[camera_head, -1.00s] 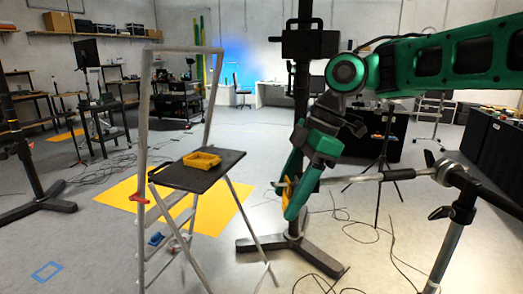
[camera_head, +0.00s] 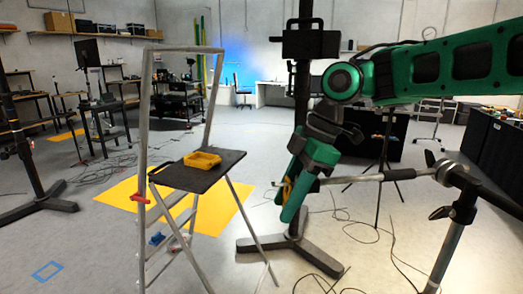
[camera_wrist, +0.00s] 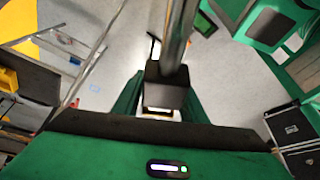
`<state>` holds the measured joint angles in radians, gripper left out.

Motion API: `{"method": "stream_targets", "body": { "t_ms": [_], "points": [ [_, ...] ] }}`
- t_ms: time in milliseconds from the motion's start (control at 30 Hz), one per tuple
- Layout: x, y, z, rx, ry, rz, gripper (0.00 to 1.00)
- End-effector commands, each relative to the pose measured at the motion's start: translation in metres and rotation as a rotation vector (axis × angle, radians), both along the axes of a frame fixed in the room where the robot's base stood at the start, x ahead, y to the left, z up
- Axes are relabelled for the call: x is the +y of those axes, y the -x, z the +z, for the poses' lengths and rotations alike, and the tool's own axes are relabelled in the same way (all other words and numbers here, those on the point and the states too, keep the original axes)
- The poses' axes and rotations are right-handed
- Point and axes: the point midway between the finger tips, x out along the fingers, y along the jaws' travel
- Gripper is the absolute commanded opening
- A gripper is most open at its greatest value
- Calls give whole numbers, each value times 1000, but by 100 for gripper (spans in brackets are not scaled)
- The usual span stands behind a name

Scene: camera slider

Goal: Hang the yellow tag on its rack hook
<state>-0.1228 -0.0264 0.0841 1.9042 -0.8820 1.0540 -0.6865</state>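The yellow tag (camera_head: 286,189) shows as a small yellow patch at the left side of my gripper's fingers in the head view, beside the left end of a thin metal bar (camera_head: 345,179). The fingers hide part of it, and I cannot tell whether it is around the bar or only beside it. My gripper (camera_head: 294,203) points down at the bar's left end. In the wrist view the bar (camera_wrist: 180,35) runs down to a dark block between the green fingers. Whether the fingers are closed on the tag is hidden.
The bar is clamped to a stand (camera_head: 455,215) at the right. A ladder-like stand with a dark shelf (camera_head: 225,163) holds a yellow tray (camera_head: 202,160) to the left. A black post stands behind my gripper. Cables lie on the floor.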

Motion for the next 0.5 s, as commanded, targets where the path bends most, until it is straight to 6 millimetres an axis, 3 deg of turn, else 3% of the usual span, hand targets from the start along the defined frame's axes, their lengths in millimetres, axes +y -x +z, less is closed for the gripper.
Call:
{"method": "stream_targets", "body": {
  "t_ms": [133,200,500],
  "points": [
    [0,0,0,0,0,0,34],
    [0,0,0,0,0,0,21],
    [0,0,3,-1,0,0,20]
  ]
}}
